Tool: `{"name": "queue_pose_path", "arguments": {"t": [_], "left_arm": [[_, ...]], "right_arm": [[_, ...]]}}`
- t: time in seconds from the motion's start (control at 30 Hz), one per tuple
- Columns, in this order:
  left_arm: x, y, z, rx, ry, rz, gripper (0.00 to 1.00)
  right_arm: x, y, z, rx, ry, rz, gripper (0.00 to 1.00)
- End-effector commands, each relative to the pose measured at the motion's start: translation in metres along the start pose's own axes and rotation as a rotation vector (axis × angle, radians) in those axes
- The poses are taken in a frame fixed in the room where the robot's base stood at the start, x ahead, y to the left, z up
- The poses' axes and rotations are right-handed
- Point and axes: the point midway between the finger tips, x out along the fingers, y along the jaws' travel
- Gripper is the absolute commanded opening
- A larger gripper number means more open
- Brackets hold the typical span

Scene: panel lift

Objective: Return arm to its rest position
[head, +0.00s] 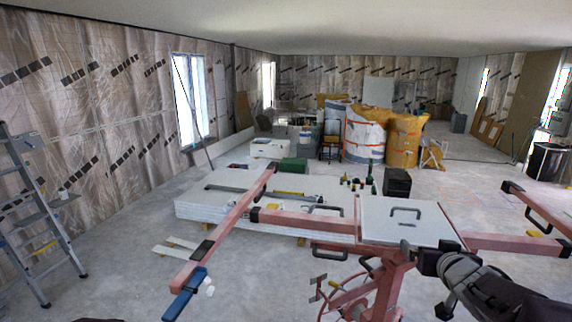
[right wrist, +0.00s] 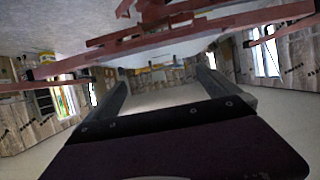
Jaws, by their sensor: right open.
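My right arm comes in from the lower right of the head view, with its dark gripper (head: 432,262) beside the lift's frame, just below the white plate; whether they touch is unclear. In the right wrist view the two fingers of the right gripper (right wrist: 162,88) stand wide apart with nothing between them. The panel lift (head: 310,220) is a reddish frame with long arms and a blue-tipped bar (head: 184,294). A white plate with a dark handle (head: 425,226) sits on it. The wrist picture is upside down and shows reddish beams (right wrist: 190,32) beyond the fingers. My left gripper is out of view.
A stack of white panels (head: 205,211) with tools on top lies behind the lift. A stepladder (head: 40,215) stands at left. Big bags (head: 364,135) and a black box (head: 397,182) are farther back. The floor at left is mostly clear.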

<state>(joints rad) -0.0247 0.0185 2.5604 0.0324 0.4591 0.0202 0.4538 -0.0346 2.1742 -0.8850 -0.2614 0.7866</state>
Motion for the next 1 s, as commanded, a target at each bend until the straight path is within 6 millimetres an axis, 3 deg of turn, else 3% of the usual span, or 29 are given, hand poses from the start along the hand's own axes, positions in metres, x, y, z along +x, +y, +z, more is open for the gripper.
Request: {"name": "queue_pose_path", "arguments": {"t": [0.03,0.27,0.47,0.63,0.77,0.8,0.9,1.0], "left_arm": [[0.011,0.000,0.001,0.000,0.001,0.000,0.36],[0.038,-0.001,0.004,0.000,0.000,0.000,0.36],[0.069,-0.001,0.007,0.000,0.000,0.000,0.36],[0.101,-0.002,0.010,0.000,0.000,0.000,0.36],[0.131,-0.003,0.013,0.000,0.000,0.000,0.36],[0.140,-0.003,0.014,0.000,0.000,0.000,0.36],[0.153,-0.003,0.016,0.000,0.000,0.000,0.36],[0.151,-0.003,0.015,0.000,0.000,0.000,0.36]], "right_arm": [[0.006,-0.008,0.011,-0.007,-0.002,-0.017,1.00],[0.019,-0.048,0.042,-0.035,-0.017,-0.095,1.00],[0.031,-0.086,0.097,-0.007,-0.076,-0.157,1.00],[0.039,-0.112,0.174,0.022,-0.202,-0.164,1.00],[0.034,-0.126,0.265,0.016,-0.380,-0.139,1.00],[0.028,-0.128,0.300,0.005,-0.458,-0.126,1.00],[-0.001,-0.127,0.376,-0.032,-0.673,-0.096,1.00],[-0.042,-0.119,0.424,-0.061,-0.876,-0.081,1.00]]}}
